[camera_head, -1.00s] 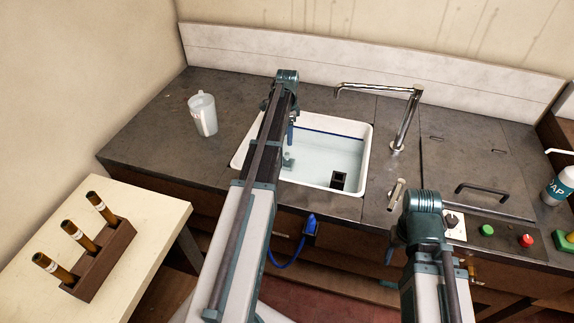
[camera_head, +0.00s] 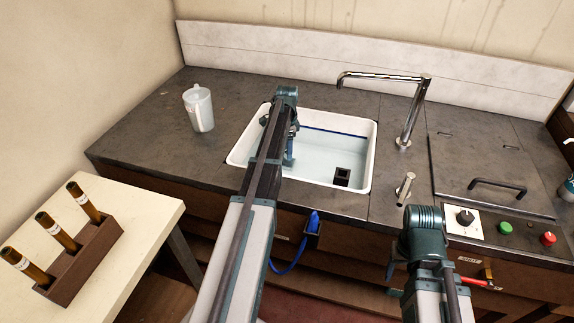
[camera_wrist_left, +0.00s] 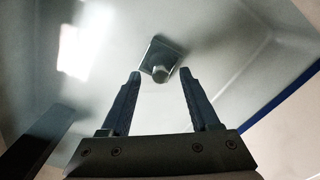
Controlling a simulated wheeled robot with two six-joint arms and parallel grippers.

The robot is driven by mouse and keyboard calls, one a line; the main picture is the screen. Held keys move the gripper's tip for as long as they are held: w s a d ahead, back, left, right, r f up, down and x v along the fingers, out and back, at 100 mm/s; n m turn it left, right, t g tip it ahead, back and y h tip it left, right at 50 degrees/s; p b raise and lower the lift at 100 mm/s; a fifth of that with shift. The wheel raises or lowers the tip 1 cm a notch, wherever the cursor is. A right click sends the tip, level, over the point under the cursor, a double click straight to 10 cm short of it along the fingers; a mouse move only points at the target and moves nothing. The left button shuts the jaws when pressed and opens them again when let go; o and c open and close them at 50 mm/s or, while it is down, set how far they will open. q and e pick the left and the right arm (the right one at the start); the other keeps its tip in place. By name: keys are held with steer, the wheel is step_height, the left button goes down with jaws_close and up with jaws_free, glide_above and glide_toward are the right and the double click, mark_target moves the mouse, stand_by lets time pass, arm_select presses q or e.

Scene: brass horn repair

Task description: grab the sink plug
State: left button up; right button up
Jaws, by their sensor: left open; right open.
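The sink plug (camera_wrist_left: 160,62) is a small grey square piece with a round knob, lying on the sink floor in the left wrist view. My left gripper (camera_wrist_left: 159,76) is open, with its two dark fingers pointing at the plug, which shows between and just beyond the tips. Nothing is between the fingers. In the head view my left arm reaches over the white sink (camera_head: 367,150), and its gripper hangs down inside it.
A chrome faucet (camera_head: 413,110) stands behind the sink's right side. A side table holds a brown rack (camera_head: 85,262) of rods.

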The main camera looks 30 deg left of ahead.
arm_select(q)
step_height(320, 180, down, 3)
steer(key=shift+b, duration=0.95)
steer(key=shift+r, duration=0.1)
arm_select(e)
step_height(320, 180, down, 3)
steer(key=shift+r, duration=0.1)
arm_select(q)
jaws_close()
